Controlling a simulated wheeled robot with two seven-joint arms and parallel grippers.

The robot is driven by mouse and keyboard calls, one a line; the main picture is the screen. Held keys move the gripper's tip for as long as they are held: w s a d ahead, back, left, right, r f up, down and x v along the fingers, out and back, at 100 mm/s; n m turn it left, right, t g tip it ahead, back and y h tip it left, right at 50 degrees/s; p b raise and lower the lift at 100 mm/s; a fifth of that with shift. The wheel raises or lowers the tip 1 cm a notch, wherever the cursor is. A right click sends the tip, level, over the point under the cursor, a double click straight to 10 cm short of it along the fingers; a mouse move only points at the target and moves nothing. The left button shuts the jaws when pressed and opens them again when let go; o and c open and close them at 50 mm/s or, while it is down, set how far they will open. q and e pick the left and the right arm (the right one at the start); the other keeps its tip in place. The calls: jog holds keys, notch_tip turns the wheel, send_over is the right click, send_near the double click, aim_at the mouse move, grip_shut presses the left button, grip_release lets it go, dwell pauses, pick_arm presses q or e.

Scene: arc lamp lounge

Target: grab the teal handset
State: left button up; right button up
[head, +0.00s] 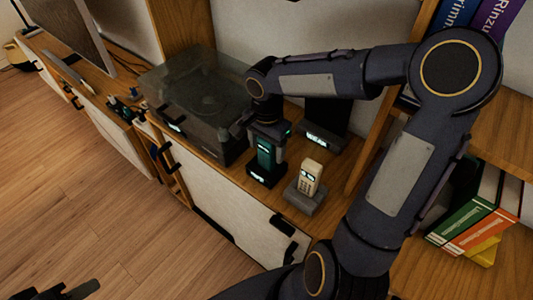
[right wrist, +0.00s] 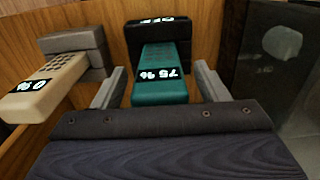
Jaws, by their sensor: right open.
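The teal handset (head: 265,153) stands in a black charging cradle (head: 258,178) on the wooden cabinet. In the right wrist view the teal handset (right wrist: 161,88) shows a "75 %" display. My right gripper (head: 266,128) is over the top of the handset. In the right wrist view the open fingers of my right gripper (right wrist: 159,70) lie on either side of the handset, with a gap visible at each side. My left gripper (head: 68,290) is only partly in view at the bottom left, away from the cabinet; its opening is unclear.
A cream handset (head: 310,177) stands in a grey cradle (head: 304,197) just right of the teal one. A turntable with a clear lid (head: 200,95) is close on the left. A dark device (head: 325,122) stands behind. Books (head: 475,228) fill a shelf at right.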

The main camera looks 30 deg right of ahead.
jog(key=shift+c, duration=0.5)
jog(key=c, duration=1)
